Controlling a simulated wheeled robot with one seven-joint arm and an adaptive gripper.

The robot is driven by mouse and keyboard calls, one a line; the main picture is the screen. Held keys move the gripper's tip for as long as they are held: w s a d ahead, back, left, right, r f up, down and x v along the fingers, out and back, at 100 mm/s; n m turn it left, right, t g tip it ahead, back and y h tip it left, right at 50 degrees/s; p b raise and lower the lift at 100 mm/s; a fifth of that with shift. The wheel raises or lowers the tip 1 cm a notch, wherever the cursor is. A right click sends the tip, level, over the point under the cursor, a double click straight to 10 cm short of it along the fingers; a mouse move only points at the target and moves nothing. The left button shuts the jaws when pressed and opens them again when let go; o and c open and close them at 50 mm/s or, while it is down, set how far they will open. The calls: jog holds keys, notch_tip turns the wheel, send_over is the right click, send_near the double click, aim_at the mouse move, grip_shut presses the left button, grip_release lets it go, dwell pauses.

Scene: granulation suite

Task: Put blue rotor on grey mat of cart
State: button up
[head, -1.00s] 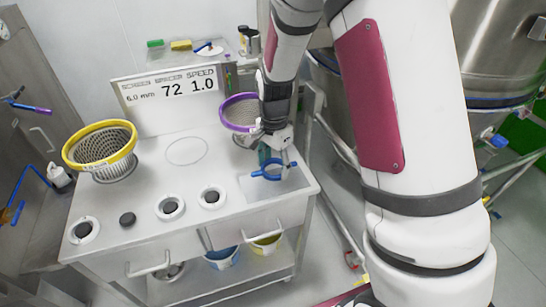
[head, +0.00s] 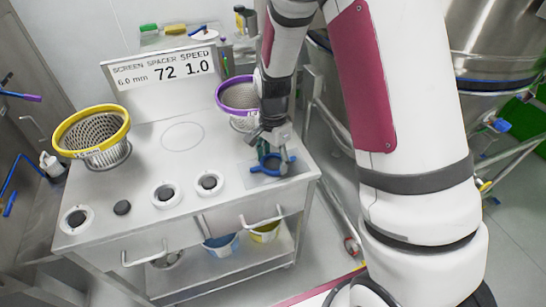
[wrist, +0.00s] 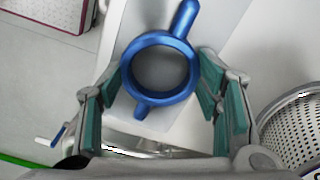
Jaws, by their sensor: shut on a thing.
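The blue rotor (head: 273,168) is a ring with short arms. It is at the right front of the cart top, over the grey mat (head: 258,181). My gripper (head: 270,152) points down at it with green-padded fingers and is shut on it. In the wrist view the rotor's ring (wrist: 160,97) shows between the two fingers of my gripper (wrist: 162,105), one arm pointing up and right. I cannot tell whether the rotor touches the mat. My gripper and the rotor hide part of the mat.
A purple-rimmed basket (head: 237,94) stands behind my gripper. A yellow-rimmed basket (head: 92,135) stands at the cart's left. White-ringed holders line the cart's front. A sign (head: 165,72) stands at the back. Large steel vessels are to the right. The middle of the cart top is clear.

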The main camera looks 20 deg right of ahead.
aim_at(273, 168)
dwell(0.4)
jog(key=o, duration=1.5)
jog(key=shift+r, duration=0.1)
notch_tip(273, 168, up, 12)
